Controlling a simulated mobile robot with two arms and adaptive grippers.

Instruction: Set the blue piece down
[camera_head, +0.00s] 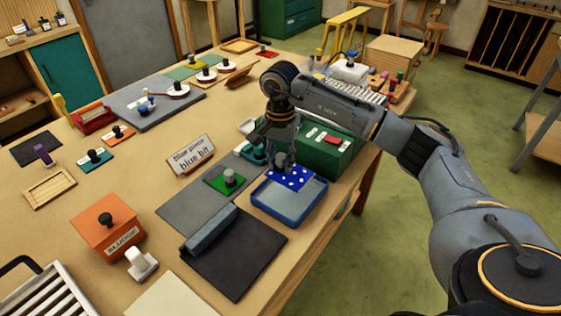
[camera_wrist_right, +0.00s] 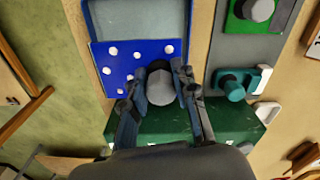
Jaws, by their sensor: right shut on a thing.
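The blue piece (camera_head: 297,179) is a flat square with white dots and a grey knob (camera_wrist_right: 160,88). My right gripper (camera_head: 282,165) points down with its fingers shut on that knob. In the wrist view the blue piece (camera_wrist_right: 122,62) lies level and covers one end of a blue-rimmed tray (camera_wrist_right: 137,20). In the head view the blue tray (camera_head: 287,217) is under the piece, which overlaps its far end. I cannot tell whether the piece touches the tray. A sign (camera_head: 191,156) reading "blue piece blue bit" stands to the left. My left gripper is not in view.
A green box (camera_head: 336,158) stands close behind the tray. A green knobbed piece (camera_head: 225,182) lies on a grey mat (camera_head: 186,212) to the left. A black mat (camera_head: 243,262) lies nearer. The table edge is close on the right.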

